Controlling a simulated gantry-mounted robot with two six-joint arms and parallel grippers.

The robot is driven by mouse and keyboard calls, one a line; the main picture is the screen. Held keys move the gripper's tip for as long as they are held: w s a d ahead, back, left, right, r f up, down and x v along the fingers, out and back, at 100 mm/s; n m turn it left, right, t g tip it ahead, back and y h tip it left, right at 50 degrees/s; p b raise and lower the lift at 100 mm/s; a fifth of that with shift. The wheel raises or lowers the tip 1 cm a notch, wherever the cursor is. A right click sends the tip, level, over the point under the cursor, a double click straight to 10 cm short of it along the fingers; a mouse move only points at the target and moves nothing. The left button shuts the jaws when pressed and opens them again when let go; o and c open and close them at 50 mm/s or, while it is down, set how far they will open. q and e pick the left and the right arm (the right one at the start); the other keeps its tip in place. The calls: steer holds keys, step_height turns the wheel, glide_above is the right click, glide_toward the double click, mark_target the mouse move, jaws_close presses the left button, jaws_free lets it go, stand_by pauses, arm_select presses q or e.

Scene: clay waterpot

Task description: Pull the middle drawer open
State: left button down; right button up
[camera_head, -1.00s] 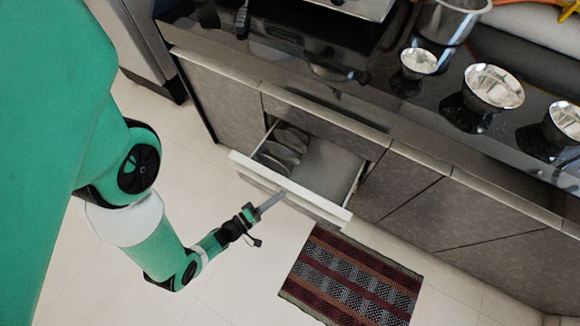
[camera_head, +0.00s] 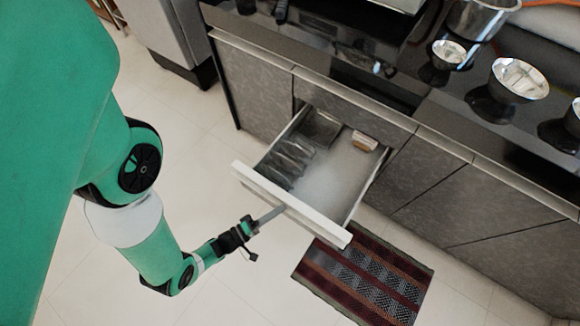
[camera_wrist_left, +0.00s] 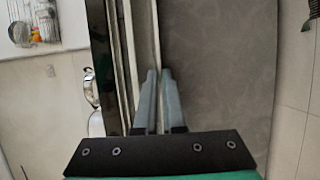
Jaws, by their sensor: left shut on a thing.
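The middle drawer (camera_head: 340,172) stands well out from the dark grey cabinet in the head view. Its white front edge (camera_head: 312,218) runs along the near side. Inside lie several dark flat items (camera_head: 288,158) on the left and a small brown-and-white item (camera_head: 364,141) at the back. My left gripper (camera_head: 279,210) is at the drawer's front edge, near its middle. In the left wrist view, its two grey fingers (camera_wrist_left: 157,100) are close together around a pale edge of the drawer front. My right gripper is not in view.
A striped rug (camera_head: 362,277) lies on the tiled floor, partly under the drawer's right front corner. Metal bowls (camera_head: 520,78) and a pot (camera_head: 480,18) stand on the black countertop (camera_head: 420,105). Pale floor (camera_head: 225,285) is clear around my left forearm.

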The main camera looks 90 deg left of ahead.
arm_select(q)
steer(key=shift+s+d+f, duration=0.1)
steer(key=shift+s+d, duration=0.25)
steer(key=shift+d, duration=0.05)
steer(key=c, duration=1)
jaws_free()
steer(key=b+v, duration=0.1)
steer(key=v, duration=1)
steer(key=shift+s, duration=0.25)
